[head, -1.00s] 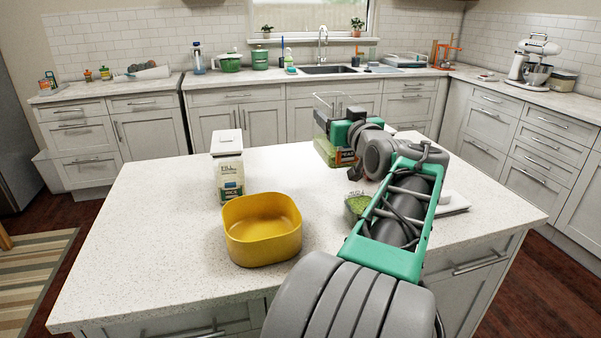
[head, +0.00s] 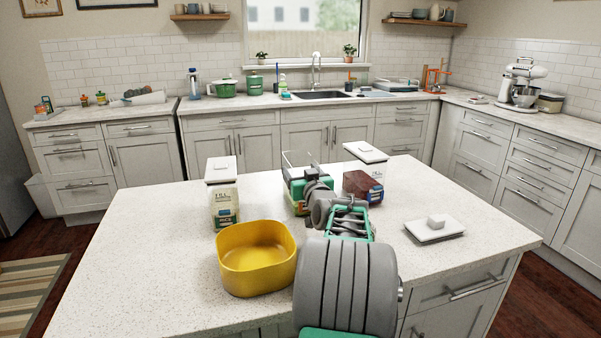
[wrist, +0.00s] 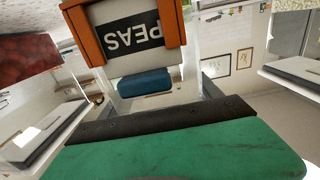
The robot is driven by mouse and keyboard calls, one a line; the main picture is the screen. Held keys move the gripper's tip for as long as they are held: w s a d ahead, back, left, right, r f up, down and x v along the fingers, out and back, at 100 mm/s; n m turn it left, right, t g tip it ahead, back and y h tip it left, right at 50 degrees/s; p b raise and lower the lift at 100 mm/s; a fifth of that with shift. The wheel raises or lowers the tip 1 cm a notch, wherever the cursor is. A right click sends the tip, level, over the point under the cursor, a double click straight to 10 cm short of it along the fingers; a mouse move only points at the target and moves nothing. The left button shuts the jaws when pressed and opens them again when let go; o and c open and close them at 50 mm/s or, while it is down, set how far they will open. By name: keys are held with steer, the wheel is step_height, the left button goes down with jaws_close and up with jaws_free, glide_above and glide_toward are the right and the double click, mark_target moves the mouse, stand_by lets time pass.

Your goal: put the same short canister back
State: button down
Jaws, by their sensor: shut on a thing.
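My gripper (head: 304,190) is shut on a clear, open-topped canister (head: 297,159) over the back middle of the island. In the wrist view its label (wrist: 128,33) reads PEAS upside down, with orange pieces on both sides. My arm hides most of its lower part in the head view, so I cannot tell if it touches the counter. A canister with dark red contents and a white lid (head: 363,187) stands just right of it. A canister with a white lid and a pale label (head: 223,204) stands to the left.
A yellow bowl (head: 256,262) stands at the front, left of my arm. A loose white lid with a knob (head: 436,230) lies on the right of the island (head: 150,245). The left side of the counter is bare. My arm hides the area in front of the gripper.

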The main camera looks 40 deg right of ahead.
steer(key=shift+b, duration=0.3)
steer(key=shift+c, duration=0.7)
jaws_free()
steer(key=v, duration=1.2)
steer(key=shift+b, duration=0.3)
steer(key=shift+r, duration=0.15)
